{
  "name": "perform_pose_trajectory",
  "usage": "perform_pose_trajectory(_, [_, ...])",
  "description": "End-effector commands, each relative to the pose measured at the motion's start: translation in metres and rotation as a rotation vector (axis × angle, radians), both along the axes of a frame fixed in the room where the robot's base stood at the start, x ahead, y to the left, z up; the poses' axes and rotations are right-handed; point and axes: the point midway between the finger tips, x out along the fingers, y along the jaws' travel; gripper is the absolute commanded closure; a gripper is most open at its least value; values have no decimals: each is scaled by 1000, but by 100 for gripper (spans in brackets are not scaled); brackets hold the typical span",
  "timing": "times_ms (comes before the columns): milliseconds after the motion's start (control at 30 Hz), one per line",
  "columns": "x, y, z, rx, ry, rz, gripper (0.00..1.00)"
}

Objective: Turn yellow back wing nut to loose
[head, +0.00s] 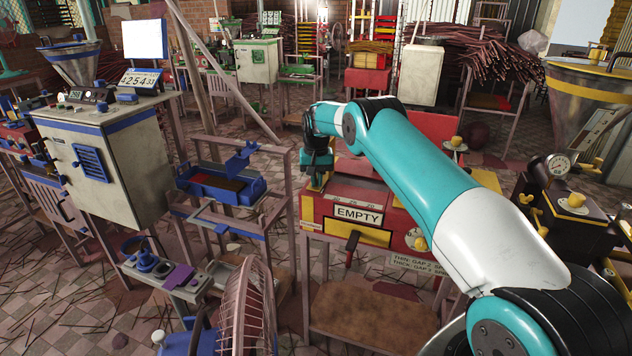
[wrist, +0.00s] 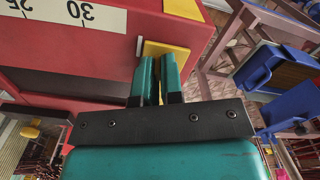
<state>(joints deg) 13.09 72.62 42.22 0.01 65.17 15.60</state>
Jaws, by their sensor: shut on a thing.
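My gripper (wrist: 158,72) is at the left end of the red machine with the EMPTY sign. In the wrist view its two teal fingers are close together, with a thin strip of the yellow wing nut (wrist: 160,90) showing between them. The fingers hide most of the nut, so its angle cannot be told. A flat yellow plate (wrist: 178,54) lies just beyond the fingertips, against the red body (wrist: 120,50). In the head view my gripper (head: 316,182) covers this spot and the nut is not visible.
The EMPTY sign (head: 358,214) is on the machine's front. A blue tray stand (head: 222,188) stands close to the left, also in the wrist view (wrist: 290,112). A fan (head: 247,310) stands at front. A yellow knob (head: 456,142) sits at the machine's right.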

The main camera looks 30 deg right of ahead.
Motion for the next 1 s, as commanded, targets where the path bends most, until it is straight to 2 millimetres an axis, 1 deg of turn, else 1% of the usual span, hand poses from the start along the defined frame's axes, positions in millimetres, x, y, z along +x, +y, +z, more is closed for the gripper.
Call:
perform_pose_trajectory(400, [-1,-4,0,0,-1,350,100])
perform_pose_trajectory(600, [-1,-5,0,0,-1,488,100])
perform_pose_trajectory(800, [-1,-6,1,0,-1,583,100])
perform_pose_trajectory(1000, [-1,-7,1,-1,-2,629,100])
